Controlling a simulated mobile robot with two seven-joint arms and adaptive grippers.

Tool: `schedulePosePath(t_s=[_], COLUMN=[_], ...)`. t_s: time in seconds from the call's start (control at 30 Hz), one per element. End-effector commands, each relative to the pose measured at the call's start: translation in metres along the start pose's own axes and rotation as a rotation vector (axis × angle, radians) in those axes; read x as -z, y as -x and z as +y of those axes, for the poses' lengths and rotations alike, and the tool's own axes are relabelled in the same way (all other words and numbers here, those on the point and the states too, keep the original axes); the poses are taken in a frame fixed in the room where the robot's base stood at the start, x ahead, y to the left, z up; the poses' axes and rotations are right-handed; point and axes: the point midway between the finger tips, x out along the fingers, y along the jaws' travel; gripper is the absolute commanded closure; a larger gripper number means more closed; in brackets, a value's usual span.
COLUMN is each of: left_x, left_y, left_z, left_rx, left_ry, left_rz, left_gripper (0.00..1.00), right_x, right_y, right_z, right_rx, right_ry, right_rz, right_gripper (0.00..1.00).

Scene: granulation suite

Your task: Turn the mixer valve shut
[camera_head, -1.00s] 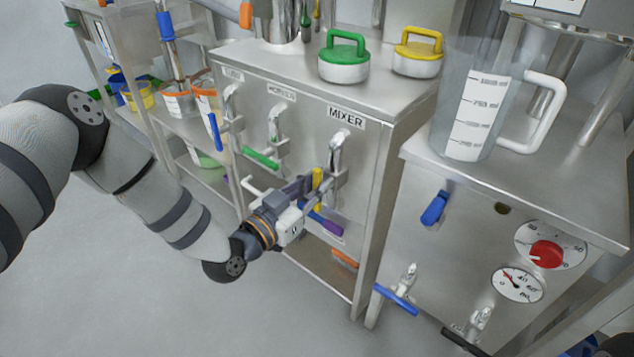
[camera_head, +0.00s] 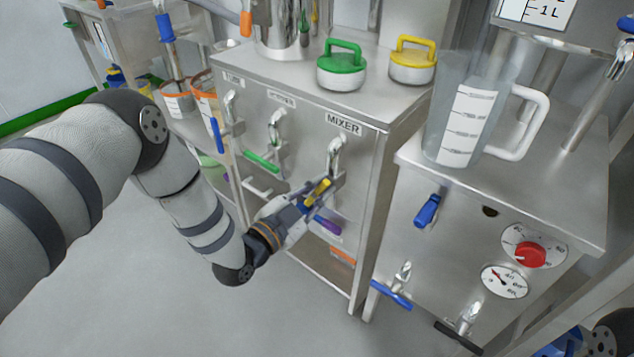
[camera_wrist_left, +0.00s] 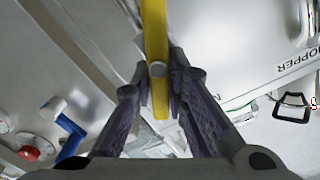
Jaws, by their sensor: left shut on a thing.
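The mixer valve (camera_head: 337,157) is a metal tap on the steel cabinet front, below the MIXER label (camera_head: 343,124). Its yellow lever (camera_head: 319,190) slants from upper right to lower left. My left gripper (camera_head: 315,196) is shut on this lever. In the left wrist view the yellow lever (camera_wrist_left: 155,45) runs between the two dark fingers (camera_wrist_left: 160,85). The gripper partly hides the lever's lower part in the head view. My right gripper is not in view.
Left of the mixer valve are a green-handled valve (camera_head: 262,161) and a blue-handled valve (camera_head: 218,135). A purple handle (camera_head: 327,225) sits just below my left gripper. The right cabinet carries a blue lever (camera_head: 427,211), a red knob (camera_head: 530,255) and a clear jug (camera_head: 462,115).

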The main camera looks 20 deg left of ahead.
Motion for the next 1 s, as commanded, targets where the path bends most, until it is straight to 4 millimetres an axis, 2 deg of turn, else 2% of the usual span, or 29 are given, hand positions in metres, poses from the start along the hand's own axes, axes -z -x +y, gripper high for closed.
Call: schedulePosePath(t_s=[0.5, 1.0], left_x=[0.0, -0.008], left_y=[0.001, 0.002], left_z=[0.014, 0.019], left_rx=[-0.016, -0.017], left_ry=[-0.486, -0.883], left_rz=[0.004, 0.001], left_gripper=[1.0, 1.0], right_x=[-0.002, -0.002], right_y=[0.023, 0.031], right_z=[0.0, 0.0], right_rx=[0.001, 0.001], right_ry=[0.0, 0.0], right_rz=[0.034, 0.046], right_gripper=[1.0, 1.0])
